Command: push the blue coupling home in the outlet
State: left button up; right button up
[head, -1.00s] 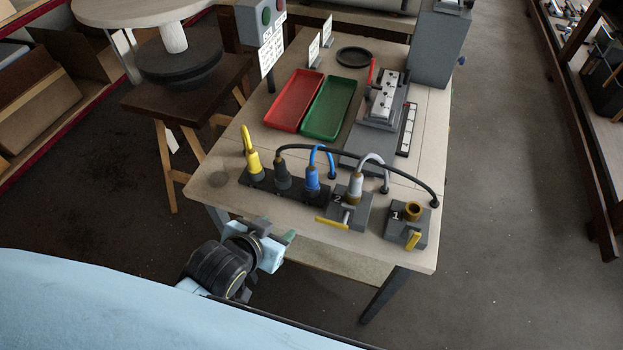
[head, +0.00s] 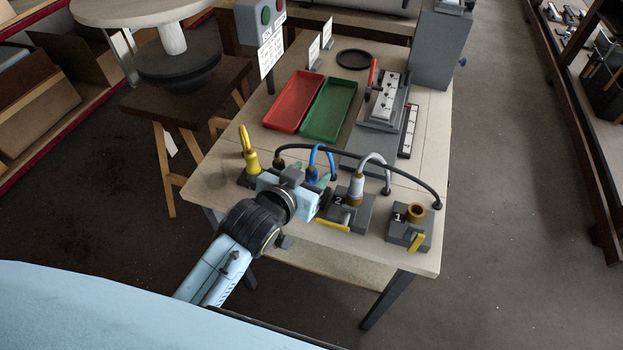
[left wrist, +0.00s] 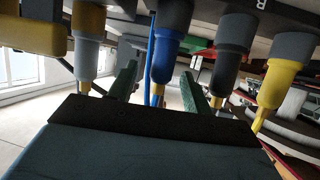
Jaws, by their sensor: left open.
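The blue coupling (head: 312,174) stands upright in the dark holder, its blue hose arching up from it. My left gripper (head: 316,180) is at it and hides its lower part in the head view. In the left wrist view, the blue coupling (left wrist: 173,38) and its hose lie between the two green fingers (left wrist: 157,88), which are open and apart from it. Outlet 1 (head: 409,228) has an empty brass mouth and a yellow lever. Outlet 2 (head: 352,212) holds the grey coupling (head: 356,187). My right gripper is out of view.
The yellow coupling (head: 251,161) and black coupling (left wrist: 232,48) stand in the same holder, close beside the blue one. A black hose (head: 400,174) arches over the table to the right. Red (head: 294,101) and green (head: 328,107) trays lie further back.

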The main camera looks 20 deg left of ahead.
aim_at(315, 170)
pick_arm(q)
jog(key=x, duration=0.2)
jog(key=shift+w+f, duration=0.3)
jog(key=shift+f, duration=0.1)
jog(key=shift+w+d+f+b, duration=0.15)
jog(key=shift+w+b, duration=0.15)
jog(key=shift+w, duration=0.15)
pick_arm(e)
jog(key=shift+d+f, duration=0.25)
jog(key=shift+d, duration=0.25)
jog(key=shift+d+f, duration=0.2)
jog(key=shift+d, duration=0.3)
pick_arm(q)
grip_shut()
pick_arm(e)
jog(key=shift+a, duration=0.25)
